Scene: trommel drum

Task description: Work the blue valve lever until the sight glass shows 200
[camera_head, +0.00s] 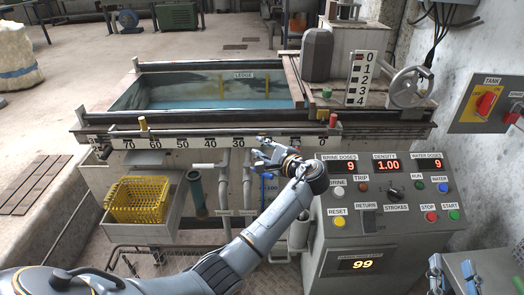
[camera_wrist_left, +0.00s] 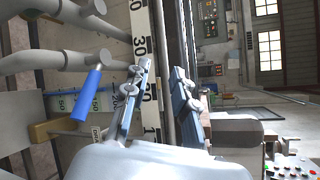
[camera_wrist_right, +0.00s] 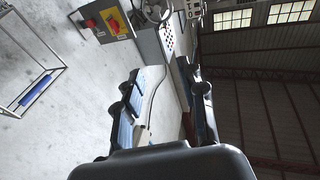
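The blue valve lever (camera_wrist_left: 88,92) shows in the left wrist view, hanging from a grey pipe fitting and slanting down-left. Beside it is the sight glass (camera_wrist_left: 72,104), with a scale marked 50 to 200; its level is too small to read.
A control panel (camera_head: 390,210) stands right of my left gripper, its displays reading 9, 1.00, 9 and 99. A numbered scale rail (camera_head: 200,142) runs along the tank's front. Grey pipes (camera_head: 224,180) and a yellow basket (camera_head: 138,200) are below it.

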